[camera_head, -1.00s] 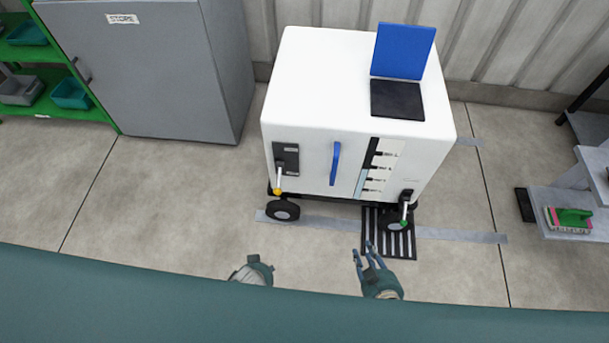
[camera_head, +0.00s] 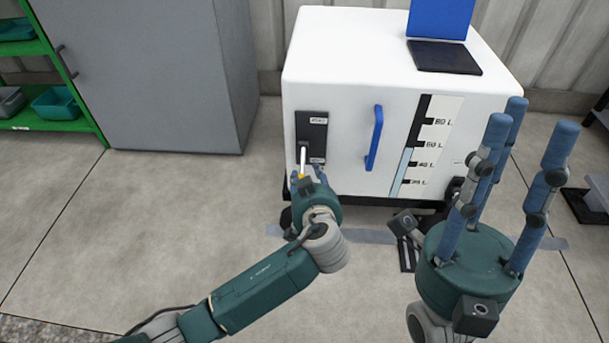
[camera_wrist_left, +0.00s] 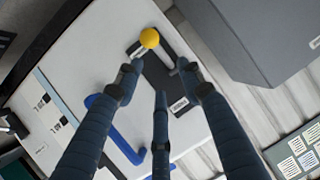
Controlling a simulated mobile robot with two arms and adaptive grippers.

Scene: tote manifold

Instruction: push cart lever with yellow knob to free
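The white cart (camera_head: 350,60) stands ahead. On its front left is a black plate (camera_head: 311,130) with a label at each end. A pale lever (camera_head: 303,158) hangs down from it, ending in a yellow knob (camera_head: 301,176). My left gripper (camera_head: 310,176) is at the knob, its fingers partly hidden behind its own palm in the head view. In the left wrist view the knob (camera_wrist_left: 150,38) lies beyond the spread fingers (camera_wrist_left: 160,85) of the left gripper, with no grip on it. My right gripper (camera_head: 525,150) is raised at the right, fingers spread and empty.
A blue handle (camera_head: 375,138) and a level gauge (camera_head: 425,145) are on the cart front, right of the plate. A dark lever (camera_head: 455,188) at the cart's lower right is partly hidden by my right gripper. A grey cabinet (camera_head: 150,75) stands at the left.

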